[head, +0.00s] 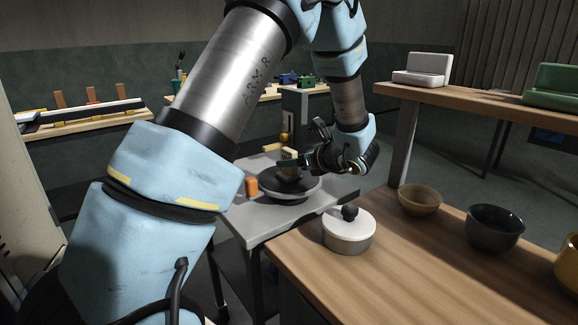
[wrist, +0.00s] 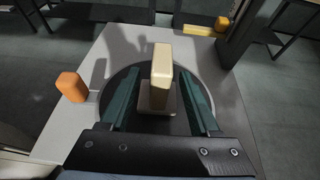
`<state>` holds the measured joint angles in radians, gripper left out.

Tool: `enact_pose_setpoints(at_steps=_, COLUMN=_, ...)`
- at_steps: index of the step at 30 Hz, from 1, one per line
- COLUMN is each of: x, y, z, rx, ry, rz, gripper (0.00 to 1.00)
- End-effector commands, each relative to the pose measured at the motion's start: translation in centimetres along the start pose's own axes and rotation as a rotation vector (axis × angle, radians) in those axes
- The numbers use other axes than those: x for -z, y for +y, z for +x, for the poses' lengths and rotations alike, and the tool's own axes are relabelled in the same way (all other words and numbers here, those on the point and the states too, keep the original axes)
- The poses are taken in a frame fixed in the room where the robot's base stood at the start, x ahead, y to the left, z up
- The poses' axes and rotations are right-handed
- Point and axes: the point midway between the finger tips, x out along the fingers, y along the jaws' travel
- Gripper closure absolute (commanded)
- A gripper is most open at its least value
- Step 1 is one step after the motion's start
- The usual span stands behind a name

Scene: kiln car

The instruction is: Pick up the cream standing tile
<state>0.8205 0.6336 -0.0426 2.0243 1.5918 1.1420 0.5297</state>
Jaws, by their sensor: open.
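The cream standing tile (wrist: 161,66) stands upright on a small grey-brown base (wrist: 157,97) in the wrist view. The base is on a dark round turntable (wrist: 104,91) on a grey table. My gripper (wrist: 156,75) is open, with one green finger on each side of the tile and a visible gap on both sides. Nothing is held. In the head view my gripper (head: 289,162) is low over the turntable (head: 272,186), and hides much of the tile (head: 288,153).
An orange block (wrist: 71,86) stands left of the turntable, also visible in the head view (head: 251,187). A yellow block (wrist: 199,30) lies near the table's far edge by a dark post. A wooden bench holds a lidded white pot (head: 348,232) and bowls (head: 420,201).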

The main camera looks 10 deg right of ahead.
Motion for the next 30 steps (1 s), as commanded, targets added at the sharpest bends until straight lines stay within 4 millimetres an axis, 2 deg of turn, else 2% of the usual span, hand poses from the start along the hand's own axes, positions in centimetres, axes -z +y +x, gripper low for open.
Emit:
enact_pose_setpoints(at_steps=4, x=-0.1, y=0.0, z=1.5, rx=0.0, ry=0.001, rz=-0.001, gripper=0.38)
enact_pose_setpoints(at_steps=12, x=0.0, y=0.0, z=1.8, rx=0.001, ry=0.001, rz=-0.001, gripper=0.38)
enact_pose_setpoints(at_steps=27, x=0.0, y=0.0, z=1.8, rx=0.001, ry=0.001, rz=-0.001, gripper=0.94)
enact_pose_setpoints(at_steps=29, x=0.0, y=0.0, z=1.8, rx=0.001, ry=0.001, rz=-0.001, gripper=1.0)
enact_pose_setpoints(at_steps=30, x=0.0, y=0.0, z=1.8, rx=0.001, ry=0.001, rz=-0.001, gripper=1.0)
